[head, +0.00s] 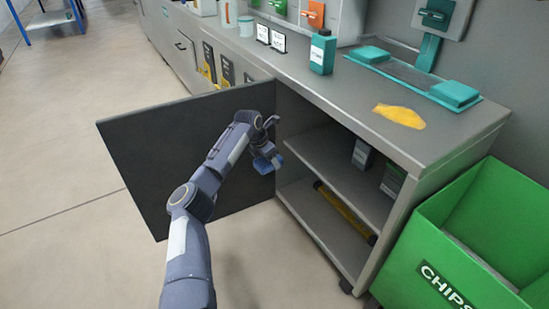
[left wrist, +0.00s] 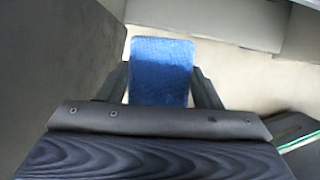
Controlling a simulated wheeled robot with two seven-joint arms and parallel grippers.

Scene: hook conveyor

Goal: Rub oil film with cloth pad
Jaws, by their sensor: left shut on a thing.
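The blue cloth pad (head: 264,164) hangs below my left gripper (head: 266,150) in the head view, in front of the open cabinet. In the left wrist view the pad (left wrist: 160,68) sits between the two dark fingers, and the gripper is shut on it. A glossy yellow patch (head: 399,116), which looks like the oil film, lies on the grey counter top (head: 345,93) at the right. The pad is apart from it, lower and to the left. My right gripper is in neither view.
A cabinet door (head: 165,150) stands open beside my left arm. The cabinet's shelves hold dark boxes (head: 362,153) and a yellow tube (head: 345,211). A teal bottle (head: 322,52) and a teal-ended fixture (head: 412,77) stand behind the patch. A green chips bin (head: 455,270) is at lower right.

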